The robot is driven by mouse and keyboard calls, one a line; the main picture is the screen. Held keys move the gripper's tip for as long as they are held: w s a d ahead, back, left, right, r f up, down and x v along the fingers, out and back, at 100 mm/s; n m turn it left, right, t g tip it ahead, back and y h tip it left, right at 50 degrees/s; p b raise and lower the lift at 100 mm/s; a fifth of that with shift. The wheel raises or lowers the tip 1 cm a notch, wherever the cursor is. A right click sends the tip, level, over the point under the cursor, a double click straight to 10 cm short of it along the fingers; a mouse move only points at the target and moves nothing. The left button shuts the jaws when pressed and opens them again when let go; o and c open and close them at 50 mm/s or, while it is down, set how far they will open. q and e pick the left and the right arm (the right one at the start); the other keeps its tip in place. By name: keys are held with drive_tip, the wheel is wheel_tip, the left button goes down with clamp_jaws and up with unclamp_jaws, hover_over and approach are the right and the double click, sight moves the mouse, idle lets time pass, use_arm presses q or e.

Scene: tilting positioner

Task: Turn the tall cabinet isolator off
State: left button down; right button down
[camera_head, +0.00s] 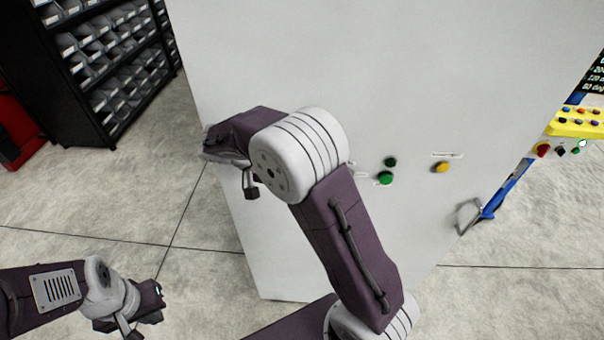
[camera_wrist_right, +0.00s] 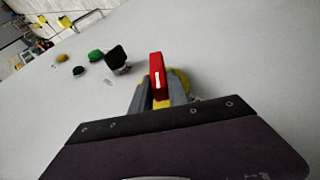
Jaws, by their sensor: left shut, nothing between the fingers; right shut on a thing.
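The tall cabinet (camera_head: 400,80) is a large pale panel filling the middle of the head view. In the right wrist view the isolator's red handle (camera_wrist_right: 156,72), with a white mark, stands upright in the picture in front of a yellow plate (camera_wrist_right: 180,84). My right gripper (camera_wrist_right: 158,95) is shut on this red handle, one grey finger on each side. In the head view my right arm hides the isolator, and the right hand is at the cabinet's left side. My left gripper (camera_head: 157,301) is shut and empty, low at the left, apart from the cabinet.
The cabinet front has a green button (camera_head: 386,177), a dark button (camera_head: 390,161) and a yellow button (camera_head: 442,167). A black knob (camera_wrist_right: 118,58) is close to the handle. A shelf of bins (camera_head: 105,60) stands at back left. Bare floor (camera_head: 200,270) lies between.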

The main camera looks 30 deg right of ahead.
drive_tip(key=h, duration=0.1)
drive_tip(key=g+h, duration=0.1)
drive_tip(key=f+n+h, duration=0.1)
drive_tip(key=h, duration=0.1)
drive_tip(key=shift+w+a+g, duration=0.2)
drive_tip(key=shift+a+g, duration=0.1)
drive_tip(key=shift+g, duration=0.1)
drive_tip(key=shift+a+f+n+g+h+b, duration=0.1)
drive_tip(key=shift+f+n+g+h+b, duration=0.25)
drive_tip(key=shift+h+b, duration=0.5)
drive_tip(key=shift+f+n+g+h+b, duration=0.2)
drive_tip(key=shift+n+h+b, duration=0.3)
drive_tip(key=shift+h, duration=0.95)
drive_tip(key=shift+r, duration=0.1)
drive_tip(key=c, duration=1.3)
unclamp_jaws()
